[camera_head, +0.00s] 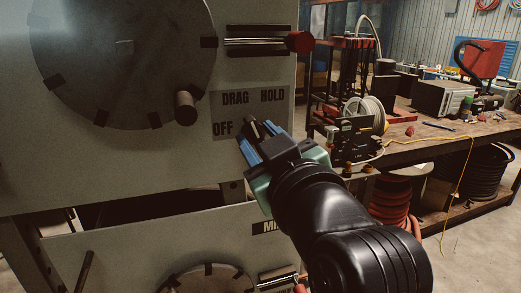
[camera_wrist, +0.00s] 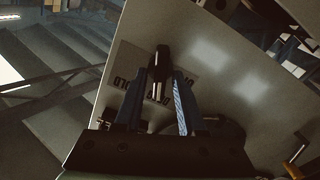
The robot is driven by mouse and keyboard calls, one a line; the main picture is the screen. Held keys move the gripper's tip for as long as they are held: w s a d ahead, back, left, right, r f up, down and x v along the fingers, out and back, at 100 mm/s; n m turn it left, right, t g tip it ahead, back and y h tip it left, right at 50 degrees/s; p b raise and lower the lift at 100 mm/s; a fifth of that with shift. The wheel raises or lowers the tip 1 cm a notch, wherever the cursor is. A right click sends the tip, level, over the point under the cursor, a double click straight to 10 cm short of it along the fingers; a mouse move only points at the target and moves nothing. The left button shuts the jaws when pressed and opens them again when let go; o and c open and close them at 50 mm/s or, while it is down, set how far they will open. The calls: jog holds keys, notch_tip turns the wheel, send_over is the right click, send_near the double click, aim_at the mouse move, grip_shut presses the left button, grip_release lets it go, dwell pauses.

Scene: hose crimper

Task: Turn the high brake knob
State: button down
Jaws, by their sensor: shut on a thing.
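The high brake knob (camera_head: 252,129) is a small dark knob with a pale line, on the upper panel's label plate (camera_head: 228,103) marked OFF, DRAG and HOLD. My gripper (camera_head: 261,142) reaches in from the lower right with its blue fingers on either side of the knob, shut on it. In the wrist view, the knob (camera_wrist: 161,68) sticks up between the two fingers (camera_wrist: 157,98), its pale line showing. The fingers and gripper body hide part of the knob and the plate, so I cannot tell exactly which mark the knob points to.
A large grey disc (camera_head: 125,60) with a crank handle (camera_head: 185,107) is left of the plate. A red-tipped rod (camera_head: 299,42) juts out above it. A lower panel (camera_head: 150,240) has another disc. A cluttered workbench (camera_head: 430,145) stands at the right.

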jog(key=shift+n+b, duration=0.35)
jog(key=shift+n, duration=0.25)
jog(key=c, duration=0.8)
grip_release()
jog(key=b+v, duration=0.5)
jog(key=v, duration=0.8)
jog(key=shift+a+r, duration=0.1)
